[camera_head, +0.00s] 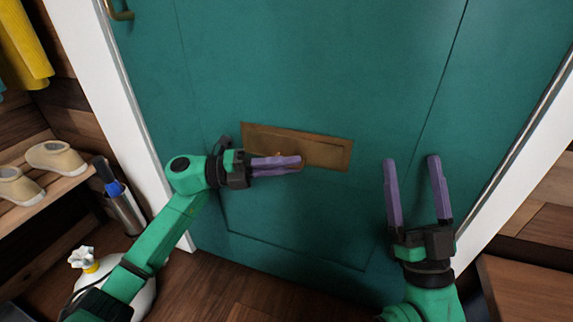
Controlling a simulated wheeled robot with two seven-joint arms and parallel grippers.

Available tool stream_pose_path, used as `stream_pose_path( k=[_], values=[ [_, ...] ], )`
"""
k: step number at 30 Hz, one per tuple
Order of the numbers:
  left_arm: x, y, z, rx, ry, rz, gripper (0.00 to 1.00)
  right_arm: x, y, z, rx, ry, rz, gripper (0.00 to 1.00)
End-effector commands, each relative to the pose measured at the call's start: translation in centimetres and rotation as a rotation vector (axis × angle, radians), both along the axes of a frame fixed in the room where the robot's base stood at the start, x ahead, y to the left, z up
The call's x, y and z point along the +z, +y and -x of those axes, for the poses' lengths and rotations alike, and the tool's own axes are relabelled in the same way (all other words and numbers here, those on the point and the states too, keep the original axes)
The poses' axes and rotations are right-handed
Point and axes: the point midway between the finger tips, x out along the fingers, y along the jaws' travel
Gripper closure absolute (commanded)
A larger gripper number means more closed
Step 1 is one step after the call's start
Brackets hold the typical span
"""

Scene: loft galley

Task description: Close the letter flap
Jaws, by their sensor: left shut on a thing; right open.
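The brass letter flap (325,154) sits in its frame in the middle of the teal door. My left gripper (299,163) reaches in from the left, and its purple fingers are shut on the letter flap, covering its lower left part. How far the flap stands open is hard to tell, because the fingers hide that part. My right gripper (411,175) is open and empty, fingers pointing up, to the right of and below the flap.
The teal door (330,60) fills the middle, with a brass handle (121,12) at upper left. White door frame posts stand on both sides. A shelf with pale shoes (56,158), a metal holder (126,212) and a white bottle (140,295) are at left. A wooden surface (525,290) is at lower right.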

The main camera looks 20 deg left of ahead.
Motion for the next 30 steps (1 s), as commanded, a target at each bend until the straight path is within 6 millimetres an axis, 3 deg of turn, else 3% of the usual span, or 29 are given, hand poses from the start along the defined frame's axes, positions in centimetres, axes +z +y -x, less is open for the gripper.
stream_pose_path(
  k=[3,4,6,24,27,30],
  values=[
    [0.3,0.1,-0.1,0.006,-0.003,0.005,1.00,0.0,0.0,0.0,0.000,0.000,0.000,0.10],
    [0.3,0.1,-0.1,0.006,-0.003,0.005,0.81,0.0,0.0,0.0,0.000,0.000,0.000,0.10],
    [0.3,0.1,-0.1,0.005,-0.002,0.005,0.60,0.0,0.0,0.0,-0.001,0.000,-0.001,0.10],
    [0.0,0.9,0.2,0.003,0.002,0.000,0.60,-0.3,0.1,-0.3,0.004,0.021,0.001,0.10],
    [-0.1,1.8,0.5,0.004,0.004,0.000,0.60,-1.8,0.3,-0.7,0.009,0.071,0.006,0.10],
    [-0.1,3.0,0.9,0.003,0.003,-0.001,0.60,-6.2,1.0,-1.2,0.024,0.194,0.041,0.10]
  ],
)
